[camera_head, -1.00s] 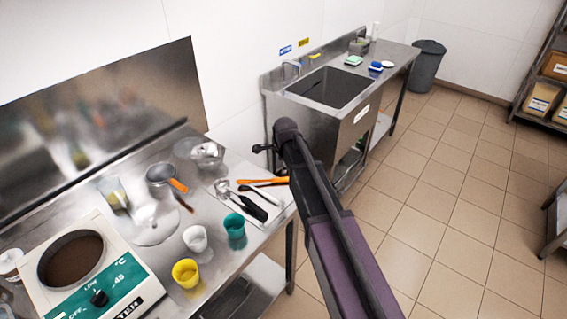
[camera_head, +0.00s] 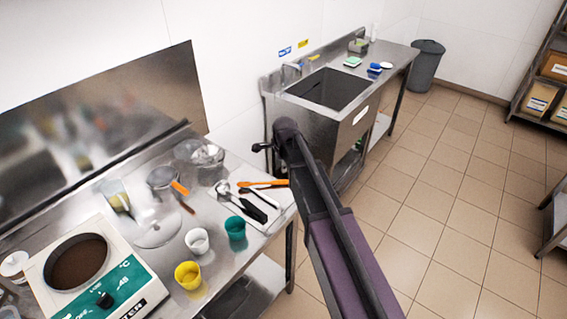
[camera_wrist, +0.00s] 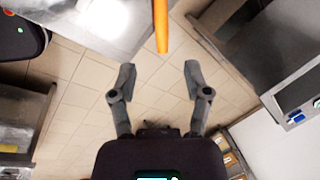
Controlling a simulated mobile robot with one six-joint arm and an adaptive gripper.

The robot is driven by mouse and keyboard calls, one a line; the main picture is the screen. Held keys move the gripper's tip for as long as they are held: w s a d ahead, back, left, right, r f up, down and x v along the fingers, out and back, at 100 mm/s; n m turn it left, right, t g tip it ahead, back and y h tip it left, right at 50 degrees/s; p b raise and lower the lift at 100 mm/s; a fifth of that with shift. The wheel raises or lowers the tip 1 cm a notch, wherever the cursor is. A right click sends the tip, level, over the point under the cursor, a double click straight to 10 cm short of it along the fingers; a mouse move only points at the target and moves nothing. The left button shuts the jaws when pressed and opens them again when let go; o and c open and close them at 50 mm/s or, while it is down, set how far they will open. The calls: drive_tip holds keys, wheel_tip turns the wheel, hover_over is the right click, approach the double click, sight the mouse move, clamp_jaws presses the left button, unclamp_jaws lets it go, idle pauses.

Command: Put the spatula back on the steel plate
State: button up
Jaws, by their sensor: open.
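An orange spatula (camera_head: 262,184) lies across the far right part of the steel worktable, at the upper edge of a pale flat plate (camera_head: 274,220). I cannot tell whether this is the steel plate. A spoon-like tool and a black-handled tool also lie on it. In the wrist view an orange handle (camera_wrist: 161,24) juts past the table edge from the top, ahead of the gap between my fingers. My gripper (camera_wrist: 160,76) is open and empty, its fingertips apart from the handle.
Left of the plate stand a teal cup (camera_head: 235,228), a white cup (camera_head: 197,240), a yellow cup (camera_head: 188,275) and a heater-like device (camera_head: 92,280). A sink unit (camera_head: 350,130) stands behind. Open tiled floor lies to the right.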

drive_tip(key=s+d+n+g, duration=0.1)
drive_tip(key=s+d+n, duration=0.7)
drive_tip(key=s, duration=0.3)
drive_tip(key=s+d+n+g, duration=0.2)
drive_tip(key=s+d+n, duration=0.6)
drive_tip(key=s, duration=0.4)
drive_tip(key=shift+d+f+n, duration=0.3)
drive_tip(key=shift+d, duration=0.55)
drive_tip(key=shift+c, duration=0.2)
